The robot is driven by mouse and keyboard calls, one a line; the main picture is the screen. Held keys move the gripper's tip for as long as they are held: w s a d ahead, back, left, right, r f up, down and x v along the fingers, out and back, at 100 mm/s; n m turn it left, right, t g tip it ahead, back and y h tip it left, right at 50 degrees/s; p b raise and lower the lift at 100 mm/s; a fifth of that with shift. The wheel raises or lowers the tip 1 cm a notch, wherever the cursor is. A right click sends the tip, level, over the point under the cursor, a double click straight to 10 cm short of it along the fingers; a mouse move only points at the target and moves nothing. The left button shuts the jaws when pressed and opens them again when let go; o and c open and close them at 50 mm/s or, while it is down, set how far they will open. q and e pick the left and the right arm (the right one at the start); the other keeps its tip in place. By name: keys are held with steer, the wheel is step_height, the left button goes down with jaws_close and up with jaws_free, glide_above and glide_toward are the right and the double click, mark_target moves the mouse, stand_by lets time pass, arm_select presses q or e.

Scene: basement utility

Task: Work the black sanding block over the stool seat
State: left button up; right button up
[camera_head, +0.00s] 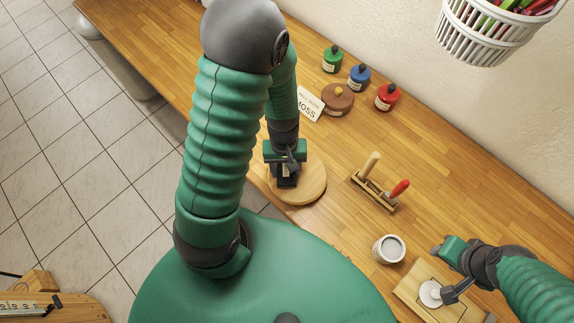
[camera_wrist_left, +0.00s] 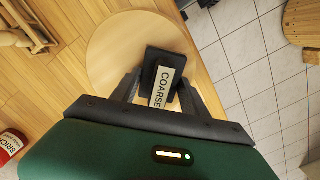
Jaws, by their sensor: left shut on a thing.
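The stool seat (camera_head: 312,188) is a round pale wooden disc lying at the bench's front edge. It also shows in the left wrist view (camera_wrist_left: 105,50). My left gripper (camera_head: 286,172) is shut on the black sanding block (camera_wrist_left: 160,62), which carries a pale label reading COARSE. The block is over the seat, towards its front side; whether it presses on the surface I cannot tell. The fingers hide part of the block. My right gripper (camera_head: 447,276) is at the lower right, beside a white round knob on a wooden board; its jaw opening is unclear.
A rack (camera_head: 375,190) with a pale and a red handle stands right of the seat. Green, blue and red bottles (camera_head: 387,96), a brown round pot (camera_head: 337,98) and a MOSS card (camera_head: 308,104) stand behind. The wooden board (camera_head: 413,290) lies lower right.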

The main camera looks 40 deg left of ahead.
arm_select(q)
steer(key=shift+w+d+f, duration=0.1)
steer(key=shift+w, duration=0.95)
steer(key=shift+s, duration=1.2)
steer(key=shift+w, duration=0.6)
steer(key=shift+p, duration=0.35)
step_height(320, 180, up, 7)
steer(key=p, duration=0.6)
steer(key=shift+r+p, duration=0.2)
steer(key=shift+p, duration=0.15)
steer(key=shift+f, duration=0.15)
steer(key=shift+f, duration=0.1)
